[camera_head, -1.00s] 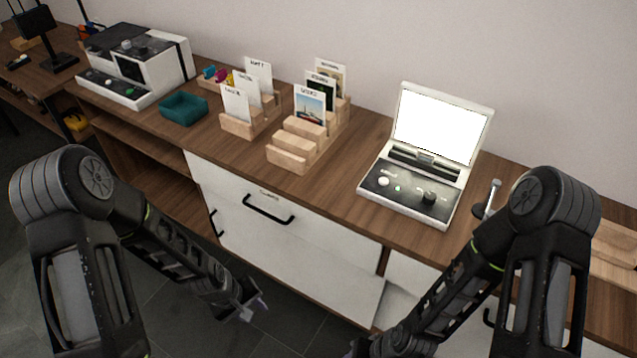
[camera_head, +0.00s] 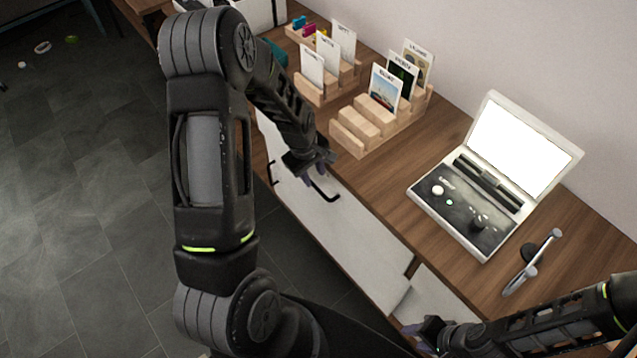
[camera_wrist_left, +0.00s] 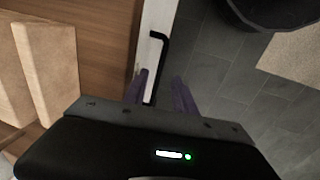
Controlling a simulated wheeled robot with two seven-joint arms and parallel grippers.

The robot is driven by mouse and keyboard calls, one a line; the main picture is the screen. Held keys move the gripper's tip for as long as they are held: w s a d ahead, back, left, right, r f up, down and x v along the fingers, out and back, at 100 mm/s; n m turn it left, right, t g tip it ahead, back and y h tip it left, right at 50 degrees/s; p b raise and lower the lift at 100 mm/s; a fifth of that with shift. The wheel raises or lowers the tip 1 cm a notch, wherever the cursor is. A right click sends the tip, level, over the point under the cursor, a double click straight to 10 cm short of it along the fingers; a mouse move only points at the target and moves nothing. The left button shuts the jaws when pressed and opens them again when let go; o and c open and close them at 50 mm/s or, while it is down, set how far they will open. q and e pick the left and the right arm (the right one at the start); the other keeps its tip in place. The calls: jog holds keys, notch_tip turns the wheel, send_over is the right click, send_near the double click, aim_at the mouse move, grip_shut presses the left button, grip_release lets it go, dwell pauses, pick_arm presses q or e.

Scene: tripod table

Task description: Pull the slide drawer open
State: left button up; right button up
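The drawer front (camera_head: 325,220) is white, set under the wooden counter, and looks closed. In the left wrist view the handle (camera_wrist_left: 157,55) runs down between the two purple fingers of my left gripper (camera_wrist_left: 160,92). The fingers are apart, with a gap beside the bar; I cannot tell whether one touches it. My right gripper (camera_head: 428,333) is low at the right, in front of the cabinet; its fingers are too unclear to read.
On the counter (camera_head: 385,205) stand wooden card holders (camera_head: 375,125), a case with a raised bright lid (camera_head: 465,205), and a metal lever-like object (camera_head: 533,262) near the right edge.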

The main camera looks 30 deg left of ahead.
aim_at(318, 188)
pick_arm(q)
jog(key=f, duration=0.4)
jog(key=w+f+p, duration=0.1)
jog(key=f, duration=0.1)
jog(key=shift+w+d+f, duration=0.1)
jog(key=shift+d+f, duration=0.05)
jog(key=shift+f, duration=0.1)
jog(key=shift+c, duration=0.5)
grip_shut()
dwell(0.7)
